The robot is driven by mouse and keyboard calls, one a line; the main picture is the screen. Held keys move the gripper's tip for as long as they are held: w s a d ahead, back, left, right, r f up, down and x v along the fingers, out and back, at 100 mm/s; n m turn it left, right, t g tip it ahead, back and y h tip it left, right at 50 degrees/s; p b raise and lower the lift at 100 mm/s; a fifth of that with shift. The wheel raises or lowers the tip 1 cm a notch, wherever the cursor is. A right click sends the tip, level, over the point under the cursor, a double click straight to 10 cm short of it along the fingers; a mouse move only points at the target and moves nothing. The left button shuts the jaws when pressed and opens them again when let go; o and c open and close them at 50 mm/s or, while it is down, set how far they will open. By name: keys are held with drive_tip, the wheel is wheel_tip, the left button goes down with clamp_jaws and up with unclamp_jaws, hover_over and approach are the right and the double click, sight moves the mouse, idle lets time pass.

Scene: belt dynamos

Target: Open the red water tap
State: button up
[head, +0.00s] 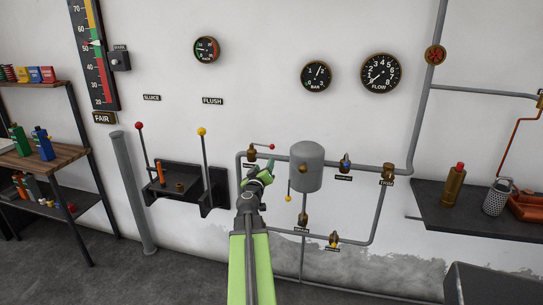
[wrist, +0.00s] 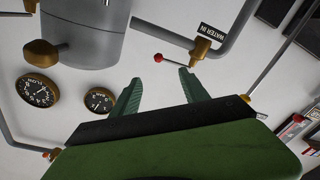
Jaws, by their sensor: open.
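The red water tap is a brass valve (head: 251,154) with a thin lever ending in a red ball (head: 271,146), on the grey pipe left of the tank. In the wrist view, turned upside down, the lever's red ball (wrist: 158,58) lies beyond the fingertips, with the brass body (wrist: 202,51) beside the WATER IN label (wrist: 212,32). The lever points sideways toward the tank. My gripper (head: 264,173) is open and empty, just below the lever in the head view. Its two green fingers (wrist: 161,80) stand apart and do not visibly touch the lever.
A grey tank (head: 306,170) stands right of the tap, with a yellow-balled lever (head: 289,196) hanging below it. Two tall levers stand in a black bracket (head: 184,180) at left. A dark shelf (head: 440,215) juts out at right.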

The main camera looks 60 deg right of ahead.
sight(272, 146)
drive_tip(key=x, duration=1.7)
drive_tip(key=shift+d+r, duration=0.1)
drive_tip(key=shift+d, duration=0.15)
clamp_jaws()
drive_tip(key=shift+w, duration=0.1)
idle(0.5)
